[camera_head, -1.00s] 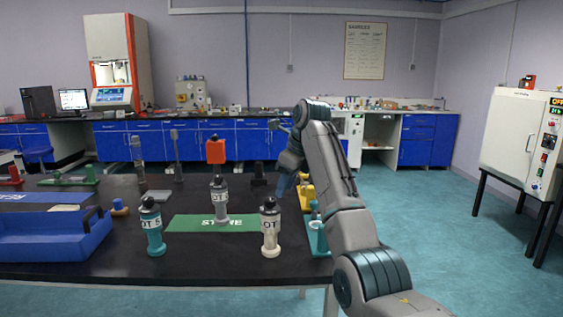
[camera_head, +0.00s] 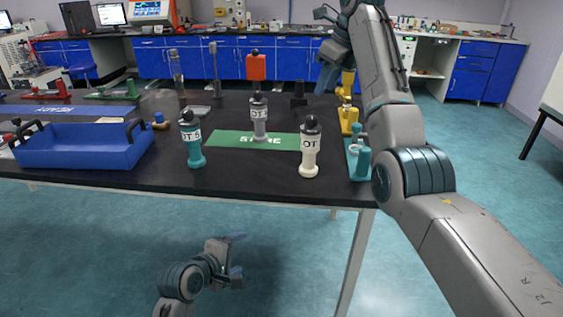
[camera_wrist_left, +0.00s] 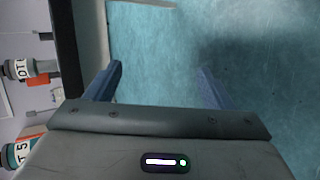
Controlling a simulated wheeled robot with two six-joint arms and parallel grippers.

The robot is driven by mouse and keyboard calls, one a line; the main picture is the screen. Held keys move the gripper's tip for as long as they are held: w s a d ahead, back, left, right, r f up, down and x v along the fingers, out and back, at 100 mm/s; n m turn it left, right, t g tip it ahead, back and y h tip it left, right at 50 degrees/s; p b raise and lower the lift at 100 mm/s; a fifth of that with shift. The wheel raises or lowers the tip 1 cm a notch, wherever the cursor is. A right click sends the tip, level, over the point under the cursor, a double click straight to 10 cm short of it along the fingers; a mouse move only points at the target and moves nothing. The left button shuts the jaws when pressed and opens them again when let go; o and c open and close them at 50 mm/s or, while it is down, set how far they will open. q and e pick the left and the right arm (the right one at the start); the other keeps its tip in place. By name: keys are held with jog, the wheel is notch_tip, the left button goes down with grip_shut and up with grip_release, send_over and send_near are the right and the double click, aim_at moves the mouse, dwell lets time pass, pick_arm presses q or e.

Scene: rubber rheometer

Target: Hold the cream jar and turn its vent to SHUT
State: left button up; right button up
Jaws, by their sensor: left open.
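The cream jar (camera_head: 310,150) stands upright on the black table near its front edge, right of centre, with a black top and a label partly reading "OT". Its vent setting is too small to read. My left gripper (camera_head: 240,256) is open and empty, low in front of the table, below and left of the cream jar. In the left wrist view its fingers (camera_wrist_left: 158,88) are apart with floor between them. My right gripper (camera_head: 322,47) is above the table's far right part, its fingers apart, with nothing seen between them.
A teal jar (camera_head: 192,142) and a grey jar (camera_head: 259,120) stand near the green mat (camera_head: 222,139). A blue tray (camera_head: 80,150) lies left. A teal fixture (camera_head: 358,160) and a yellow one (camera_head: 348,118) stand right of the cream jar. The floor in front is clear.

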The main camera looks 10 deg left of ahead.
pick_arm(q)
jog(key=w+d+r+n, duration=0.1)
jog(key=w+r+n, duration=0.1)
jog(key=w+r, duration=0.1)
jog(key=w+d+r+n+t+h, duration=0.1)
jog(key=w+r+n, duration=0.1)
jog(key=w+r, duration=0.1)
jog(key=w+d+r+n+t+h, duration=0.1)
jog(key=w+d+r+n, duration=0.1)
jog(key=w+r, duration=0.1)
jog(key=shift+w, duration=0.25)
jog(key=n+t+h, duration=0.1)
jog(key=n+h, duration=0.4)
jog(key=n, duration=0.2)
send_near(303, 147)
jog(key=shift+x, duration=0.8)
jog(key=shift+w+d+r, duration=0.1)
jog(key=shift+w+d, duration=0.35)
jog(key=x, duration=0.9)
jog(key=shift+w+d, duration=0.25)
jog(key=shift+c, duration=0.3)
